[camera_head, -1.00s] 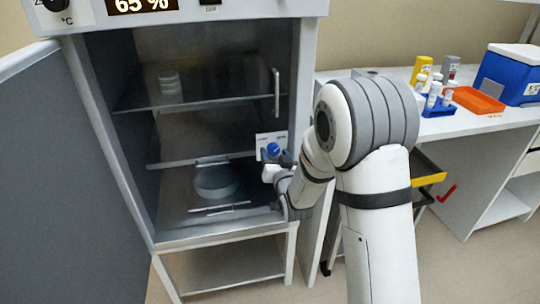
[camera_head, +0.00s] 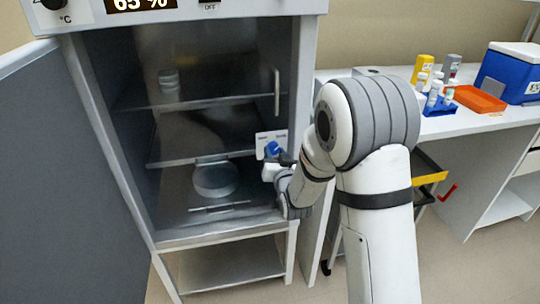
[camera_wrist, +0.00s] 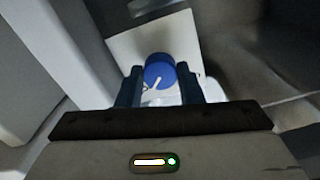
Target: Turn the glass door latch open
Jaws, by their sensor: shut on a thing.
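The glass door latch (camera_head: 271,149) is a blue knob on a white plate (camera_head: 262,140) at the right side of the cabinet opening. In the wrist view the knob (camera_wrist: 158,70) lies between the two dark fingers, with a white pointer line slanting on it. My gripper (camera_head: 281,158) is shut on the latch; its fingers also show in the wrist view (camera_wrist: 160,84). The glass door (camera_head: 205,120) stands across the cabinet front, with a vertical handle (camera_head: 277,92) above the latch. My gripper hides part of the knob.
The grey outer door (camera_head: 60,180) stands open at the left. Shelves inside hold dishes (camera_head: 214,180). At the right, a bench (camera_head: 500,122) carries a blue box (camera_head: 508,75), an orange tray (camera_head: 479,99) and bottles. A cart with a yellow drawer (camera_head: 430,178) stands behind my arm.

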